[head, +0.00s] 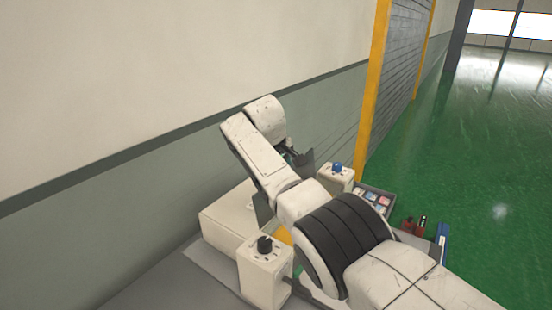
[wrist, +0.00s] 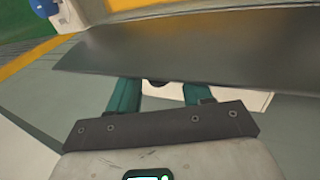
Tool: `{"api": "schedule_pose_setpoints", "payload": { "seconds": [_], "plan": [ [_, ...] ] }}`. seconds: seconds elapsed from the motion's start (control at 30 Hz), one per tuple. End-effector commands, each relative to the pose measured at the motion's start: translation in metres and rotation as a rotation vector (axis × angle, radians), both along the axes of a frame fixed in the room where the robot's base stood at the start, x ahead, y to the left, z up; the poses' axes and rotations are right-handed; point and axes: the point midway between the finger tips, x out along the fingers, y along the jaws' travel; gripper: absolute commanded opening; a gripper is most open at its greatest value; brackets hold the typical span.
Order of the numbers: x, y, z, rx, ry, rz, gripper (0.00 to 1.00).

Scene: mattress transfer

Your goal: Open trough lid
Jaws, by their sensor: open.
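A dark grey panel (wrist: 185,50), which looks like the trough lid, spans the wrist view, its near edge crossing in front of my fingertips. My gripper (wrist: 160,88) has two teal fingers spread apart, reaching up to this edge; their tips are hidden behind it. In the head view my gripper (head: 296,155) is small and partly hidden behind my arm, so contact with the panel cannot be told.
A white block with a black knob (head: 265,245) stands nearer and one with a blue knob (head: 337,168) farther off. A grey tray of small packets (head: 373,199) and red items (head: 408,226) lie to the right. The wall (head: 150,190) is close on the left; green floor (head: 480,170) is open.

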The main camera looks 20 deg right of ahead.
Motion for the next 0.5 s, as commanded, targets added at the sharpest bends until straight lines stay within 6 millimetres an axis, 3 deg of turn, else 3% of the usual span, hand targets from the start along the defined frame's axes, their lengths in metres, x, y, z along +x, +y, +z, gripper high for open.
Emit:
{"api": "schedule_pose_setpoints", "payload": {
  "seconds": [0.5],
  "plan": [
    [-0.023, 0.024, 0.077, 0.002, -0.002, 0.001, 0.49]
  ]
}}
